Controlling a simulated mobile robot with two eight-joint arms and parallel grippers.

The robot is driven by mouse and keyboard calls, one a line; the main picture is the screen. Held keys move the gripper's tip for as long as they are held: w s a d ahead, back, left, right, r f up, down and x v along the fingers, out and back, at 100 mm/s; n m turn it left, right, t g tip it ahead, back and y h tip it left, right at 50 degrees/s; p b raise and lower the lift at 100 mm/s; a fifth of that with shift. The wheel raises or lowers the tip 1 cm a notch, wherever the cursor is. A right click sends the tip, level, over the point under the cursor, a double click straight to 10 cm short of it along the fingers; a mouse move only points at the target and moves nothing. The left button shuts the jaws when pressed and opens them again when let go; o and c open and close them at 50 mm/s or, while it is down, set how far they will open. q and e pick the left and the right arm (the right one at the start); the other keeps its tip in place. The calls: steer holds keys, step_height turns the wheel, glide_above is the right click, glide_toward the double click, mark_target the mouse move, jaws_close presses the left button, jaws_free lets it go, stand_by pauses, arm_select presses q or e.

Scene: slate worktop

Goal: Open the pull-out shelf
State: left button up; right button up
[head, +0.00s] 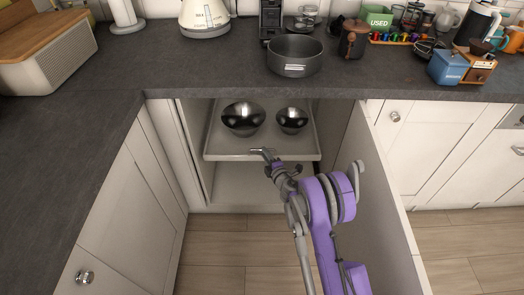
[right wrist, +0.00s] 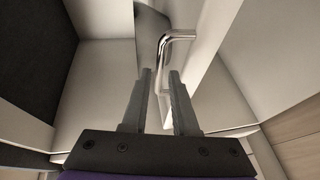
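The pull-out shelf (head: 216,138) is a pale tray inside the open cabinet below the worktop, with two dark shiny bowls on it. Its chrome bar handle (right wrist: 178,36) shows in the right wrist view, just ahead of my fingers. My right gripper (head: 267,155) is at the shelf's front edge in the head view. In the right wrist view the gripper (right wrist: 161,76) has its fingers apart, with the bent end of the handle close to the gap between the tips. I cannot tell whether they touch it. My left gripper is not in view.
The larger bowl (head: 243,117) and smaller bowl (head: 292,120) stand on the shelf. An open cabinet door (head: 372,185) stands right of my right arm. A black pot (head: 295,56) sits on the worktop (head: 150,65) above. The wooden floor in front is clear.

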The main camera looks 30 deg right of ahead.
steer(key=shift+w+d+f, duration=0.1)
steer(key=shift+w+f, duration=0.05)
steer(key=shift+w, duration=0.75)
steer(key=shift+w+f, duration=0.15)
steer(key=shift+w, duration=0.75)
jaws_close()
